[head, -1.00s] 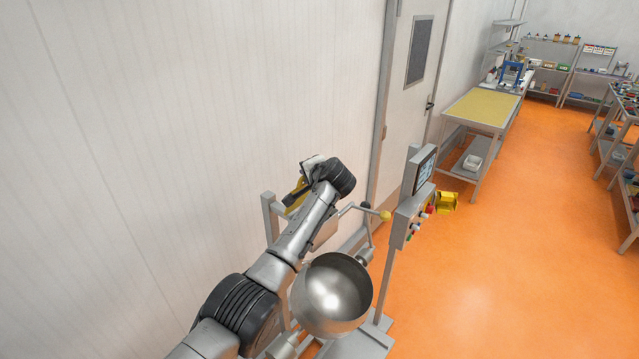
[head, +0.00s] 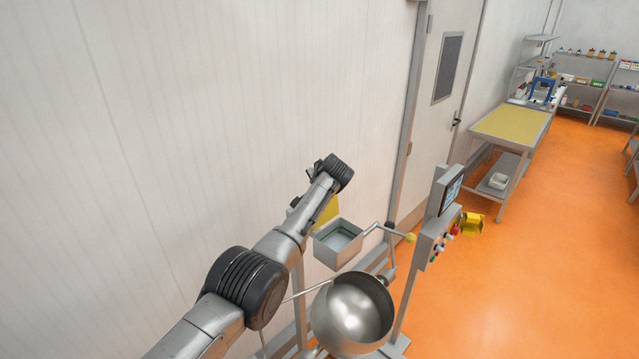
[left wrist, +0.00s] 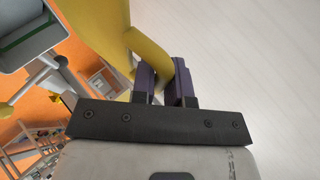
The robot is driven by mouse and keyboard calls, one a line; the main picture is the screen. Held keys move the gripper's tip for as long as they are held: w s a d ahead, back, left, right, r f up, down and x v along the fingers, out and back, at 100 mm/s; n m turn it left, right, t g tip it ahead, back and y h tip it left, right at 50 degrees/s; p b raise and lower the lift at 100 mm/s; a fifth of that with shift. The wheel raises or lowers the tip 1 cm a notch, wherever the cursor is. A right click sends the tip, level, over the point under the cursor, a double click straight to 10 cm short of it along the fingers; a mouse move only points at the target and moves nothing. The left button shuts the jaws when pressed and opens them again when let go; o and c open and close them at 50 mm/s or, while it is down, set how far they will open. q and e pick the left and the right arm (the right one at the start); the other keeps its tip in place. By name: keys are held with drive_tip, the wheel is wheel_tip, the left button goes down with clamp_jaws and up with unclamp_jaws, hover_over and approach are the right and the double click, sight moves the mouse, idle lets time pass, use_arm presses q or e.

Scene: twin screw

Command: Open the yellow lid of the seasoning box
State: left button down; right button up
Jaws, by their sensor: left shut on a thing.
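The seasoning box (head: 338,250) is a grey open-topped metal box beside the wall, above the steel bowl. Its inside shows, with a greenish band around it. The yellow lid (head: 329,211) stands raised at the wall side of the box, partly hidden by my left arm. In the head view the fingers are mostly hidden behind my wrist. My right gripper is not in view.
A round steel bowl (head: 352,310) sits below the box. A bent rod with a yellow knob (head: 410,238) and a control panel (head: 440,215) with buttons stand to the right. The wall (head: 200,120) is close behind the lid.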

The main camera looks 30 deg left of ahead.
use_arm(q)
drive_tip(key=shift+a, duration=0.1)
drive_tip(key=c, duration=1.3)
unclamp_jaws()
drive_tip(key=shift+o, duration=0.9)
drive_tip(key=b+v, duration=0.4)
drive_tip(key=v, duration=1)
drive_tip(key=shift+w, duration=0.1)
